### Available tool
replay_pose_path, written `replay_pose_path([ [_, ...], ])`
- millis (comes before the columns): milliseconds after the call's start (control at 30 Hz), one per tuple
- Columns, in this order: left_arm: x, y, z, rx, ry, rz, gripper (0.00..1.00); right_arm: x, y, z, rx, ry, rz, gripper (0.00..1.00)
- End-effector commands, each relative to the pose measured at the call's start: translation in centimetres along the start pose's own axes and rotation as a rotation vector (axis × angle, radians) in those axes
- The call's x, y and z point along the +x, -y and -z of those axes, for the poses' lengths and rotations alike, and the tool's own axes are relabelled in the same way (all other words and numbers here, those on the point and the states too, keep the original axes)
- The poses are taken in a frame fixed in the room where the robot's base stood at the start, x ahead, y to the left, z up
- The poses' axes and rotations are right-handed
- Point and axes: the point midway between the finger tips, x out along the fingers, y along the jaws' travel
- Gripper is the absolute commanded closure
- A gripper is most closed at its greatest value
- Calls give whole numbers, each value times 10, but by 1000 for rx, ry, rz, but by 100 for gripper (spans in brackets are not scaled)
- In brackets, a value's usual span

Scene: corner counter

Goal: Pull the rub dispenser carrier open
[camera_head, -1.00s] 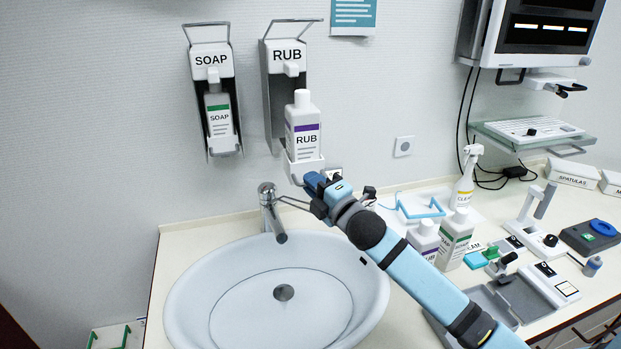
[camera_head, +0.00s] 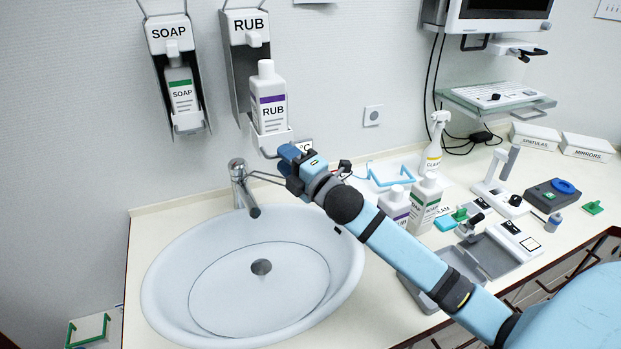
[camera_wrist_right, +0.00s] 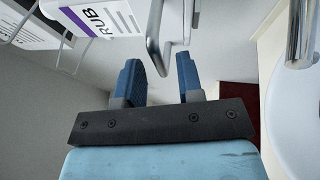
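The rub dispenser (camera_head: 238,75) hangs on the wall, with a RUB label on its white head. Its carrier (camera_head: 270,137) stands out in front of the back plate. A white RUB bottle (camera_head: 269,100) with a purple band stands upright in it. My right gripper (camera_head: 284,154) is at the carrier's lower front. In the right wrist view its two blue fingers (camera_wrist_right: 160,75) are apart, with the carrier's bent metal handle (camera_wrist_right: 153,45) at the gap between them. A clear grip on the handle does not show. The bottle's label (camera_wrist_right: 105,18) shows above. My left gripper is out of view.
A soap dispenser (camera_head: 178,75) hangs to the left. The sink (camera_head: 165,285) and tap (camera_head: 242,190) lie below. Bottles (camera_head: 424,205), a spray bottle (camera_head: 433,145) and trays (camera_head: 490,255) crowd the counter to the right. My right arm crosses above the counter.

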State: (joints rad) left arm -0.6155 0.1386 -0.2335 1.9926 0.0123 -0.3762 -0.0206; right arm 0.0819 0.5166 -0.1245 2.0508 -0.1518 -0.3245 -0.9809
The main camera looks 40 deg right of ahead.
Motion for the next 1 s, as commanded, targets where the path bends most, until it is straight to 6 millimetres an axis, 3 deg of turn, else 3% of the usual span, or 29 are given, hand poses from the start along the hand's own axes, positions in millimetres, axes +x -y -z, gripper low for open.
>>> replay_pose_path([
  [300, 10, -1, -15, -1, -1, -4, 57, -72, 4, 1, -1, -2, 4, 66],
  [500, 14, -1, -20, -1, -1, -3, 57, -106, 3, 1, 1, -1, 4, 66],
  [700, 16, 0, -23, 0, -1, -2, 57, -122, 1, 1, 1, -1, 2, 66],
  [1000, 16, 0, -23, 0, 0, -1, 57, -125, 0, 1, 0, -1, 1, 66],
])
